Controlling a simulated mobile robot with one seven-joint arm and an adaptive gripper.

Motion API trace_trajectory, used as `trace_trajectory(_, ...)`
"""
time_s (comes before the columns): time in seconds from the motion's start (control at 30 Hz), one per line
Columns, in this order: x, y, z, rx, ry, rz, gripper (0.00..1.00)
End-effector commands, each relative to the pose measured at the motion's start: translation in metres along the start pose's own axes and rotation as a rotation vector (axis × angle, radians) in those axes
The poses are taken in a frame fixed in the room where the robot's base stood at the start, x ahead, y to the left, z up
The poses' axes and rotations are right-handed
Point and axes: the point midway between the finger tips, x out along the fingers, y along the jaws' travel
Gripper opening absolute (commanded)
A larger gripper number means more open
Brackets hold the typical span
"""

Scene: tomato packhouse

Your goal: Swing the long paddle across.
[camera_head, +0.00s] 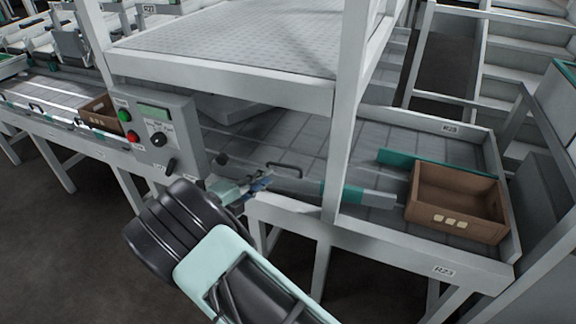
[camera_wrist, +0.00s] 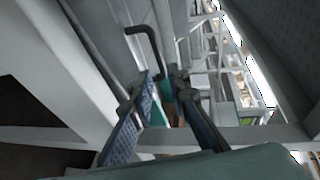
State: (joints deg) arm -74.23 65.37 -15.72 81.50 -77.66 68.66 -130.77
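The long paddle (camera_head: 375,198) is a grey bar with a teal band, lying low across the grey roller bed behind a white post, which hides part of it. A dark bent handle (camera_head: 286,165) stands near its left end; a black bent bar (camera_wrist: 147,32), which looks like the same handle, shows in the wrist view just beyond my fingertips. My gripper (camera_head: 262,182) is at the bed's front edge, left of the post. In the wrist view my gripper (camera_wrist: 163,82) has its two blue-padded fingers apart. I cannot tell whether they touch the handle.
A brown crate (camera_head: 460,222) with pale labels stands at the bed's right end. A teal strip (camera_head: 400,158) lies behind it. A control box (camera_head: 160,135) with green and red buttons is left of my gripper. A white frame with a perforated deck (camera_head: 245,40) stands overhead.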

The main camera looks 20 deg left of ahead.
Motion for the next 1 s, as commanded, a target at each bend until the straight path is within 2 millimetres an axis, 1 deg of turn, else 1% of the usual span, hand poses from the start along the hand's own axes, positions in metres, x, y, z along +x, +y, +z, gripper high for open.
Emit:
trace_trajectory(0.17,0.028,0.003,-0.002,0.002,0.005,0.001,0.16)
trace_trajectory(0.3,0.057,0.003,-0.002,0.003,0.006,0.002,0.16)
trace_trajectory(0.5,0.088,0.003,-0.002,0.004,0.004,0.003,0.16)
trace_trajectory(0.6,0.098,0.002,-0.002,0.005,0.004,0.004,0.16)
trace_trajectory(0.7,0.103,0.002,-0.002,0.004,0.003,0.004,0.16)
trace_trajectory(1.0,0.104,0.001,-0.002,0.004,0.003,0.004,0.15)
